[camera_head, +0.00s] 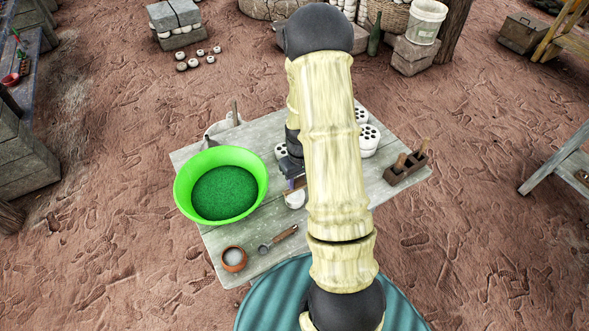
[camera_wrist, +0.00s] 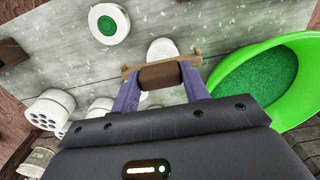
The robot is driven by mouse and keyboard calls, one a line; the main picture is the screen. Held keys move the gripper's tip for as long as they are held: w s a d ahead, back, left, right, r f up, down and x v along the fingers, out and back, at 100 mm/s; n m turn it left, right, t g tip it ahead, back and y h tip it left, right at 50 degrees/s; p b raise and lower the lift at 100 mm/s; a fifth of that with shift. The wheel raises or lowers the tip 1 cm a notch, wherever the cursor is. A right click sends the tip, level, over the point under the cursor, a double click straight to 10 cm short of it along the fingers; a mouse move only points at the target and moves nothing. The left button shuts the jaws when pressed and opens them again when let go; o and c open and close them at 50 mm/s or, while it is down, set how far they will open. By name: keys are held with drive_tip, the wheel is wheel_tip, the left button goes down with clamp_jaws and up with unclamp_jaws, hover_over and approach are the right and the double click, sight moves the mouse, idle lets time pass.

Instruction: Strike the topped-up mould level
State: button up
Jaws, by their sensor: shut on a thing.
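My gripper (camera_wrist: 160,88) is shut on the dark brown grip of a small wooden strike tool (camera_wrist: 158,75), whose lighter wooden edge runs crosswise beyond the fingers. In the head view my gripper (camera_head: 294,183) is over the middle of the table, partly hidden by my arm. A white round piece (camera_wrist: 162,47) lies just beyond the tool, partly covered by it; it also shows below the gripper in the head view (camera_head: 295,200). A white round mould with a green fill (camera_wrist: 108,23) stands farther off to its left. I cannot tell whether the tool touches anything.
A bright green basin (camera_head: 180,201) of green grains stands at the left of the table (camera_head: 225,243). A clay pot (camera_head: 233,259) and a scoop (camera_head: 278,240) lie at the front. White holed cylinders (camera_head: 368,141) and a wooden tool box (camera_head: 406,169) stand to the right.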

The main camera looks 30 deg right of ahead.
sight(296, 187)
idle(0.4)
drive_tip(key=shift+f+b, duration=2.65)
drive_tip(key=shift+f, duration=0.8)
drive_tip(key=shift+f, duration=0.25)
drive_tip(key=shift+r, duration=0.1)
drive_tip(key=shift+w, duration=0.95)
drive_tip(key=shift+w, duration=0.15)
drive_tip(key=shift+w+p, duration=0.3)
drive_tip(key=shift+w, duration=0.6)
drive_tip(key=shift+w, duration=0.1)
